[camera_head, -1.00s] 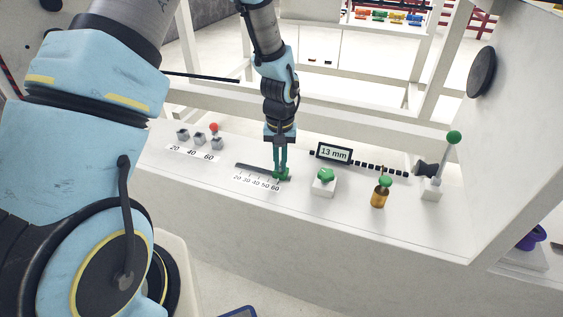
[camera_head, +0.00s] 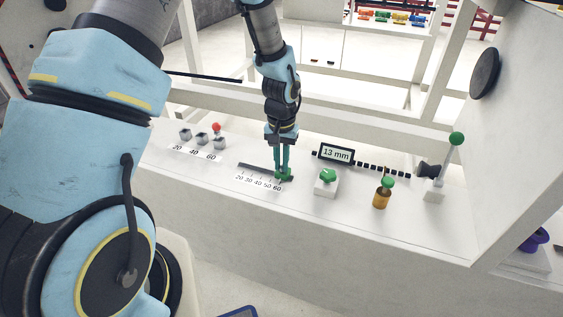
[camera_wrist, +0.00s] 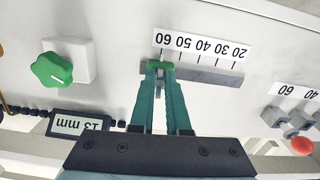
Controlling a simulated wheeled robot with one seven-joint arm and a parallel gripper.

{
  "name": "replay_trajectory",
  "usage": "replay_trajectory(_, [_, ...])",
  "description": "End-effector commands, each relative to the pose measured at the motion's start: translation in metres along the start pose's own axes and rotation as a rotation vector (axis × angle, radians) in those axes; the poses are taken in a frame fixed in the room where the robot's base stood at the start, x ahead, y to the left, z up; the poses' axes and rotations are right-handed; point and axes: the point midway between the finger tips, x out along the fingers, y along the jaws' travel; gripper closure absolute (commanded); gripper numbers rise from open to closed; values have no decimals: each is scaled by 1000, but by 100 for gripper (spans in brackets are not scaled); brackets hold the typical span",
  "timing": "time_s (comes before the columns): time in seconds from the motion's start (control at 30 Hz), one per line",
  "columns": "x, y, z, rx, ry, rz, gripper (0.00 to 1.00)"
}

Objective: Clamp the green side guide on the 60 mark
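The green side guide (camera_head: 285,176) sits at the 60 end of a dark grey rail, above a printed scale (camera_head: 258,184) running from 20 to 60. In the wrist view the guide (camera_wrist: 148,67) is beside the 60 mark, partly covered by my fingers. My gripper (camera_head: 282,173) points down at the guide. Its green fingertips (camera_wrist: 159,68) are close together around the guide's narrow upper part and look shut on it. The exact contact is hidden. A green star knob (camera_head: 327,175) on a white block stands right of the guide, apart from my gripper.
A display (camera_head: 334,153) reads 13 mm behind the knob. An amber post with a green top (camera_head: 382,193) and a green-ball lever (camera_head: 455,140) stand further right. Grey blocks and a red ball (camera_head: 216,127) stand left. A white wall closes the right side.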

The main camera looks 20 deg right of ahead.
Motion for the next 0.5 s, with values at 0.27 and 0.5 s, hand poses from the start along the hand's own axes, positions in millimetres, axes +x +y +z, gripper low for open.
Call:
replay_trajectory(0.27, [0, 0, 0, 0, 0, 0, 60])
replay_trajectory(0.5, [-2, 0, 0, -1, 1, 0, 60])
